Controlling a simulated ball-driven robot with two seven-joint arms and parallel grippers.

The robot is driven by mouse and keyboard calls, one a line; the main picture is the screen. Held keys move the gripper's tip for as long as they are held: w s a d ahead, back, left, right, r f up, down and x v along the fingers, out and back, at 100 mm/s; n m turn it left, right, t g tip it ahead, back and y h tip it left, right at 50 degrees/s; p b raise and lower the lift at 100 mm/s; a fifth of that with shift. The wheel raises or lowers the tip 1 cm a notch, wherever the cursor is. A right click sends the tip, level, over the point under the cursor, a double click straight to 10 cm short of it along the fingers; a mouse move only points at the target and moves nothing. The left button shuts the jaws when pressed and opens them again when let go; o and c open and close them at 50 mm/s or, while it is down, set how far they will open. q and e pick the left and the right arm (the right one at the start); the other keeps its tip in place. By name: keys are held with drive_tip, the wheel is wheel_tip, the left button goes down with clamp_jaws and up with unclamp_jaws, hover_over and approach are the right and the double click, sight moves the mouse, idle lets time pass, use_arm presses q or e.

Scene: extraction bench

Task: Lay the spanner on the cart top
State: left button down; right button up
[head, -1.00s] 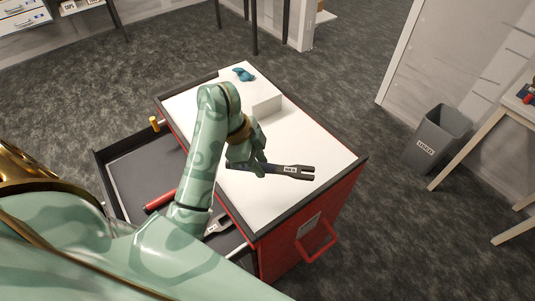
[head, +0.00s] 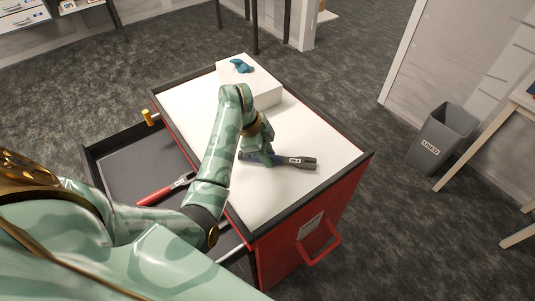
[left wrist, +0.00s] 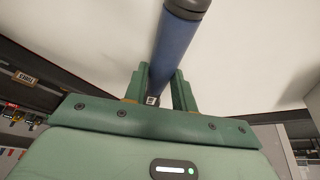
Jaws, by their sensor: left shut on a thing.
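The spanner (head: 297,162) has a dark grey head, a small white label and a dark blue handle. My left gripper (head: 262,157) is shut on its handle over the cart top (head: 309,140). The head points right, towards the cart's right edge. Whether the spanner touches the white surface or is just above it, I cannot tell. In the left wrist view the blue handle (left wrist: 176,45) with its black end stands between the green fingers (left wrist: 160,85). My right gripper is not in view.
A white box (head: 262,94) with a blue object (head: 240,66) on it stands at the back of the cart top. An open drawer (head: 125,165) holds a red-handled tool (head: 160,190). The front of the cart top is clear. A grey bin (head: 440,138) stands right.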

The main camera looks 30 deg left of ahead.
use_arm(q)
drive_tip(key=c, duration=1.1)
unclamp_jaws()
drive_tip(key=shift+f, duration=0.1)
drive_tip(key=shift+c, duration=0.2)
drive_tip(key=p+v, duration=0.4)
drive_tip(key=v, duration=0.8)
